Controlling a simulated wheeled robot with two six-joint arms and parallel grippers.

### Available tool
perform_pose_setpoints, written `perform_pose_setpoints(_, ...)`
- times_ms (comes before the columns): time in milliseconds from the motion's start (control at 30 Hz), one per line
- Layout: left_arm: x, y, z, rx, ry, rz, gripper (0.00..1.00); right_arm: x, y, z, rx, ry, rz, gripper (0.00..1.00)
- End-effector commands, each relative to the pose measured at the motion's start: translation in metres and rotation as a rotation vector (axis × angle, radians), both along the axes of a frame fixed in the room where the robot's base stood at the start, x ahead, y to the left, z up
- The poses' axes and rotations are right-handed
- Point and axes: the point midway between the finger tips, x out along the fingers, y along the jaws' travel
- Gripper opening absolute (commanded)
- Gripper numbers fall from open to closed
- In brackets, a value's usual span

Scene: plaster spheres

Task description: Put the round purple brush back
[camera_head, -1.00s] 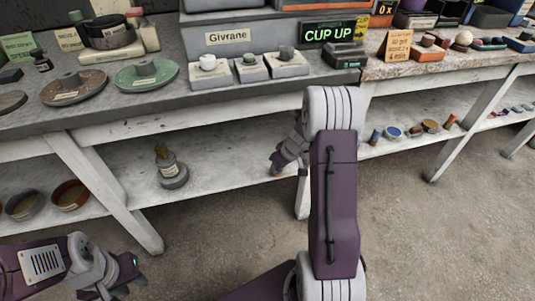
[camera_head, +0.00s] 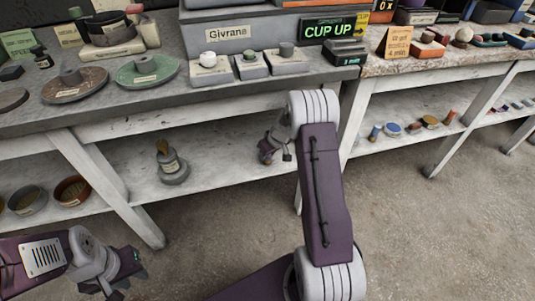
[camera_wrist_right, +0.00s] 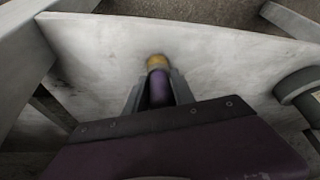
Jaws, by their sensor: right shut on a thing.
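In the right wrist view, a purple round-handled brush (camera_wrist_right: 159,90) with a yellow end (camera_wrist_right: 157,63) is between the fingers of my right gripper (camera_wrist_right: 158,94). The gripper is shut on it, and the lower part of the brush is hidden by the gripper. In the head view, my right gripper (camera_head: 271,153) is small and partly hidden behind my own arm, in front of the white lower shelf; the brush cannot be made out there. My left gripper (camera_head: 124,282) is at the lower left, off the shelf; its finger gap is unclear.
A grey round-based holder (camera_head: 173,172) with a yellow-brown top stands on the lower shelf (camera_head: 215,164). Bowls (camera_head: 72,190) are at its left end. White table legs (camera_head: 105,190) frame the shelf. The upper table holds plates, labelled blocks and a CUP UP sign (camera_head: 329,29).

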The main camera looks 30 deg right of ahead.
Motion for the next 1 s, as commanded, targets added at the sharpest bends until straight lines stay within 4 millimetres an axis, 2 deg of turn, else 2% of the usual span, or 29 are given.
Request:
perform_pose_setpoints(33,0.000,0.000,-0.002,0.000,0.000,0.000,0.31,0.000,0.000,-0.001,0.000,0.000,0.000,0.36)
perform_pose_setpoints(100,0.000,0.000,-0.001,0.000,0.000,0.000,0.31,0.000,0.000,-0.001,0.000,0.000,0.000,0.52)
perform_pose_setpoints(367,0.000,0.000,0.000,0.000,0.000,0.000,0.31,0.000,0.000,0.000,0.000,0.000,0.000,0.52)
perform_pose_setpoints(467,0.000,0.000,0.008,0.000,0.000,0.000,0.31,0.000,0.000,0.007,0.000,0.000,0.000,0.52)
perform_pose_setpoints(567,0.000,0.000,0.014,0.000,0.000,0.000,0.31,-0.007,-0.002,0.026,-0.002,-0.003,0.000,0.52)
perform_pose_setpoints(800,0.000,0.000,0.037,0.000,0.000,0.000,0.31,-0.033,-0.005,0.084,-0.001,-0.003,-0.001,0.52)
perform_pose_setpoints(1000,0.000,0.000,0.045,0.000,0.000,0.000,0.31,-0.047,-0.006,0.109,-0.001,0.000,0.000,0.52)
